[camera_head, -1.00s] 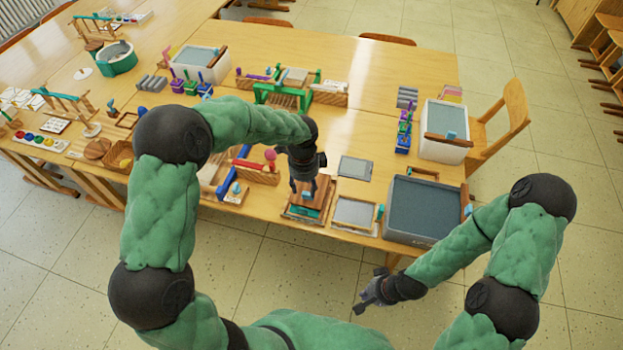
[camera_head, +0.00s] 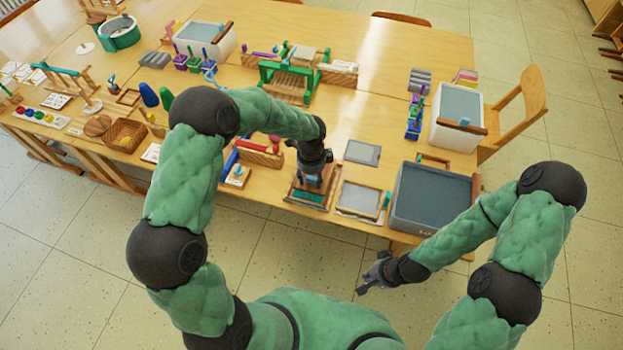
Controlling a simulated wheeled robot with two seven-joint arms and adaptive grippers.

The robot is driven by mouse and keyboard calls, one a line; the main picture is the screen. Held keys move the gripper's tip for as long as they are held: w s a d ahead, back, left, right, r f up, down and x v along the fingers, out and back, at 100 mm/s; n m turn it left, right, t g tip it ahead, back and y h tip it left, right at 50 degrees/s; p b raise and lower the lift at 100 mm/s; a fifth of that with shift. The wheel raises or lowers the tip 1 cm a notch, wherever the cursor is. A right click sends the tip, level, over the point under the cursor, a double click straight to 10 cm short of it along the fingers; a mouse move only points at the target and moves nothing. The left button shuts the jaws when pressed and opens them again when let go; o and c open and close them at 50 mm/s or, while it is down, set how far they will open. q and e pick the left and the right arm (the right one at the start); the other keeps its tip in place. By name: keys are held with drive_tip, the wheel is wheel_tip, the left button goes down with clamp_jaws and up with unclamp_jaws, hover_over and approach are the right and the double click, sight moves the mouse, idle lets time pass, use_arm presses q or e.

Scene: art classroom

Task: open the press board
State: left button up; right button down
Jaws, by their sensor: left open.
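The press board (camera_head: 295,195) is a small wooden-framed board with a teal strip, lying flat near the front edge of the table. My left gripper (camera_head: 311,181) points down over the middle of the press board. Its jaws are open around or just above a small light-blue part there; contact is too small to tell, and the gripper hides much of the board. My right gripper (camera_head: 368,286) hangs low in front of the table, away from the board; its jaws are too small to read.
A framed screen (camera_head: 358,197) lies right beside the board, then a large grey tub (camera_head: 430,197). A flat grey plate (camera_head: 362,152) lies behind. A blue bar and small block (camera_head: 238,176) sit to the left. The middle of the table (camera_head: 375,115) is clear.

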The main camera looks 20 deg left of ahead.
use_arm(q)
drive_tip(key=shift+f, duration=0.25)
clamp_jaws()
